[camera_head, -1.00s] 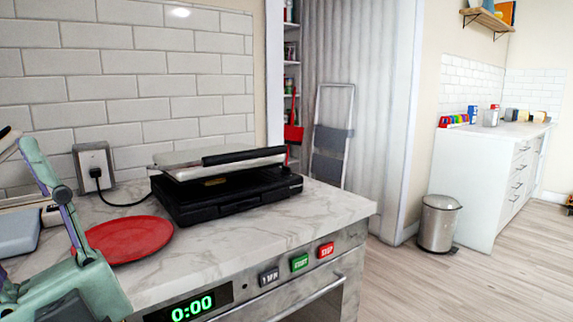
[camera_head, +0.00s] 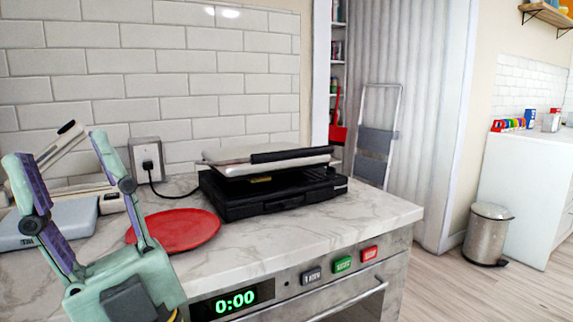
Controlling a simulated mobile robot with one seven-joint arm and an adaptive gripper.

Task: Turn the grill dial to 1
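The grill (camera_head: 270,184) is a black contact grill with a silver lid and a black handle bar, standing on the marble counter against the tiled wall. Its lid sits slightly raised over the base. I cannot make out a dial or any numbers on it; the small marking at its right front is too small to read. My gripper (camera_head: 60,168) is at the lower left, its two pale green fingers with purple pads pointing up and spread wide. It is empty, left of the grill and apart from it.
A red plate (camera_head: 176,231) lies on the counter between my gripper and the grill. A grey-blue appliance (camera_head: 60,224) is behind my gripper. An oven with a 0:00 display (camera_head: 236,301) is below the counter. A trash can (camera_head: 489,235) stands on the floor at right.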

